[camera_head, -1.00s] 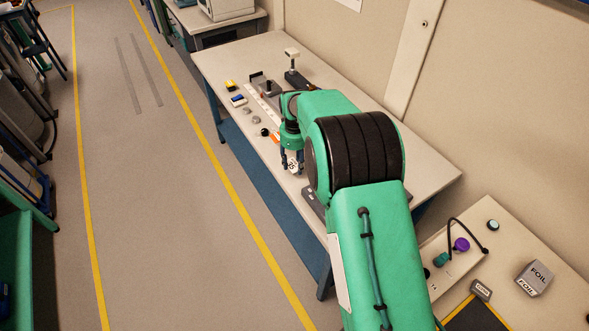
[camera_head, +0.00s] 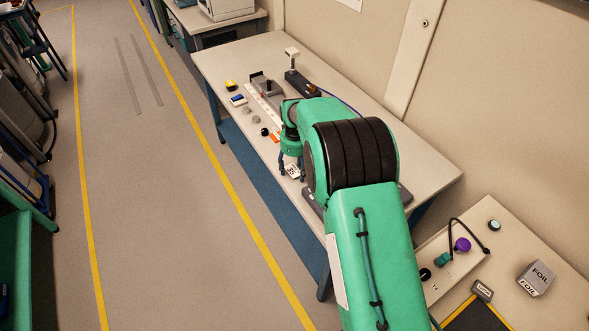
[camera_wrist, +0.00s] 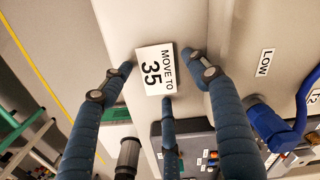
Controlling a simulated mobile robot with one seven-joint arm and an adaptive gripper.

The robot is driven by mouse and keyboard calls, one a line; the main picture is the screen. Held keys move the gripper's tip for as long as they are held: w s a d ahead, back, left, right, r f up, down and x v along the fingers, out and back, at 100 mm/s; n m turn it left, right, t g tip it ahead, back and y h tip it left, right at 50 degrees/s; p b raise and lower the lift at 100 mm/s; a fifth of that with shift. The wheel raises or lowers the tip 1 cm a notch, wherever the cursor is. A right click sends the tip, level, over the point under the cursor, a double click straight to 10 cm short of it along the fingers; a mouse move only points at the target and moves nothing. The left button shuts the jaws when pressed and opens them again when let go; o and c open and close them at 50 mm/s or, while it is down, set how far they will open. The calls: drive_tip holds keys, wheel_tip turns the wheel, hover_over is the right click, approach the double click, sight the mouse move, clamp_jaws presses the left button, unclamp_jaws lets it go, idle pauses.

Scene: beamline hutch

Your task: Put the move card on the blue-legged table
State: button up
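The move card (camera_wrist: 154,70), white with "MOVE TO 35" in black, appears to lie on the blue-legged table (camera_head: 415,165) near its front edge. The card also shows in the head view (camera_head: 292,171). My gripper (camera_wrist: 158,75) is over it, its blue fingers spread around the card. The left fingertip stands apart from the card; the others are close to its edges, and I cannot tell whether they touch. In the head view my gripper (camera_head: 292,172) is partly hidden by my arm.
The table also carries a yellow-black item (camera_head: 230,85), a blue-white box (camera_head: 238,99), small knobs (camera_head: 257,119) and a dark stand (camera_head: 302,84). A nearer bench holds a foil box (camera_head: 536,278). The wrist view shows a "LOW" label (camera_wrist: 265,62).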

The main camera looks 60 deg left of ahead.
sight(295, 172)
drive_tip(key=shift+r, duration=0.15)
wheel_tip(295, 172, up, 12)
drive_tip(key=p, duration=0.2)
idle(0.5)
idle(0.5)
idle(0.5)
